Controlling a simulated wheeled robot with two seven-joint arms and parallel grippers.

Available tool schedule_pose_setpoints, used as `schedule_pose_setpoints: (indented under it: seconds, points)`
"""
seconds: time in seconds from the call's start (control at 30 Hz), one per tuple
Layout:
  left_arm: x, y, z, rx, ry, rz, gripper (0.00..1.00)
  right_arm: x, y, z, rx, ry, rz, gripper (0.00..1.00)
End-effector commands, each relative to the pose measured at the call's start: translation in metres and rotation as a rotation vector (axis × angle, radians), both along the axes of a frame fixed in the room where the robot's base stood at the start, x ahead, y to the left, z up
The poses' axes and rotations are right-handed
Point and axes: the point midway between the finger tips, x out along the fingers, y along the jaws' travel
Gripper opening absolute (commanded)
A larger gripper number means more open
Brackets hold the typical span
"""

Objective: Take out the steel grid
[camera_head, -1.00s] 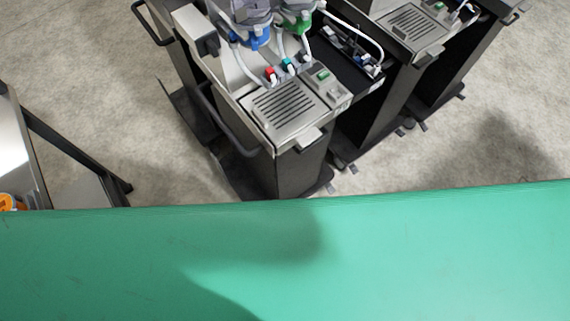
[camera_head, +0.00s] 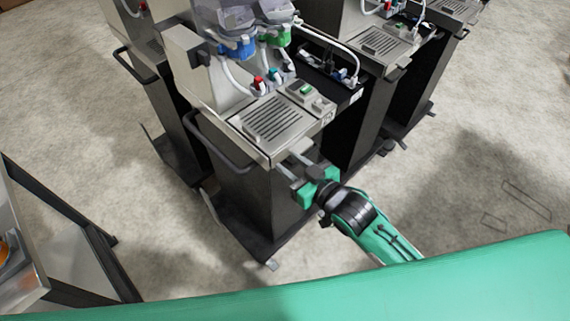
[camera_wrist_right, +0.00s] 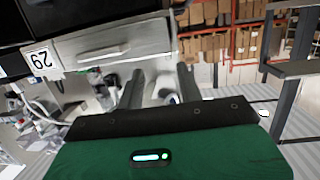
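The steel grid (camera_head: 271,119) is a slotted grey plate lying flat in the top front of the nearest dispenser (camera_head: 240,150), below its tubes. My right gripper (camera_head: 290,166) is at the front edge of that dispenser, just below and in front of the grid, and is not on it. In the right wrist view its two dark fingers (camera_wrist_right: 160,88) stand apart, with no clear object held between them. A pale dispenser front panel (camera_wrist_right: 115,45) shows beyond them. I cannot tell whether the fingers touch the dispenser. My left gripper is not in view.
More dispensers (camera_head: 375,42) stand in a row to the right and behind. A black side handle (camera_head: 215,140) sticks out left of the grid. A metal cart (camera_head: 60,250) stands at lower left. The floor (camera_head: 490,130) at right is clear.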

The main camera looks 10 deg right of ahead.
Motion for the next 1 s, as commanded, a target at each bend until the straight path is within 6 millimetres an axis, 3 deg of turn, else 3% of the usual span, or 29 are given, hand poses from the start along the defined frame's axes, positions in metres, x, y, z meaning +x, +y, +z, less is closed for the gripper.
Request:
schedule_pose_setpoints:
  seconds: [0.23,0.47,1.0]
  points:
    - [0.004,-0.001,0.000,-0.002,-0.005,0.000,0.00,0.010,0.013,0.016,0.061,-0.108,0.070,0.36]
    - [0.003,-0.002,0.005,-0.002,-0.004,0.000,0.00,0.023,0.024,0.018,0.072,-0.120,0.077,0.36]
    - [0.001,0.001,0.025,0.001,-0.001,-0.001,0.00,0.103,0.083,0.014,0.071,-0.119,0.077,0.36]
